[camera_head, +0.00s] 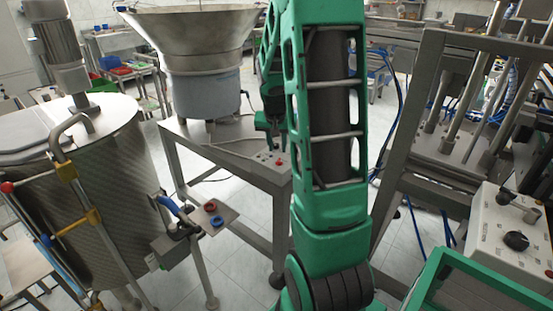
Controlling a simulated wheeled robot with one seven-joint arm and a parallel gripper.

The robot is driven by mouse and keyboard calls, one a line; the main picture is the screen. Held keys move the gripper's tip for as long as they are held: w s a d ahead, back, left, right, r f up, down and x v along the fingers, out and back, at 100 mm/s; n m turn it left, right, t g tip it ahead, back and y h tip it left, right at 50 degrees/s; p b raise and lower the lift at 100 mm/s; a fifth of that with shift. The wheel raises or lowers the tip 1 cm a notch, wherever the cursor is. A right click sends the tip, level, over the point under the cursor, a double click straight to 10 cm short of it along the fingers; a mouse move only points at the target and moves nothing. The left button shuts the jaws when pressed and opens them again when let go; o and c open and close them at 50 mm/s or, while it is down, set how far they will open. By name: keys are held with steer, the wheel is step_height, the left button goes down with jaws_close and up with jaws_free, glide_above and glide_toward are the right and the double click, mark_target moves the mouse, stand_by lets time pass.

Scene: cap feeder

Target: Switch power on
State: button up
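A metal cap feeder bowl (195,35) on a grey drum (203,92) stands on a steel table (225,150). At that table's right corner is a small control area (268,160) with a few small knobs or buttons, one of them red (280,163). Which one is the power switch is too small to tell. My gripper (271,128) is dark and points down just above and behind this corner, seemingly apart from it. My green arm stands in front and hides part of the area to its right. The fingers are too small to show whether they are open.
A steel tank (100,200) with pipes stands at left. Beside it a small plate (213,212) carries a red and a blue round part. At right are a metal frame (405,130) and a white control box (510,240) with a black knob. Tiled floor shows between them.

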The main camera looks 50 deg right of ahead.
mark_target(279, 160)
steer(key=x, duration=0.7)
steer(key=shift+d+f, duration=0.15)
steer(key=shift+f, duration=0.15)
steer(key=shift+c, duration=0.7)
jaws_close()
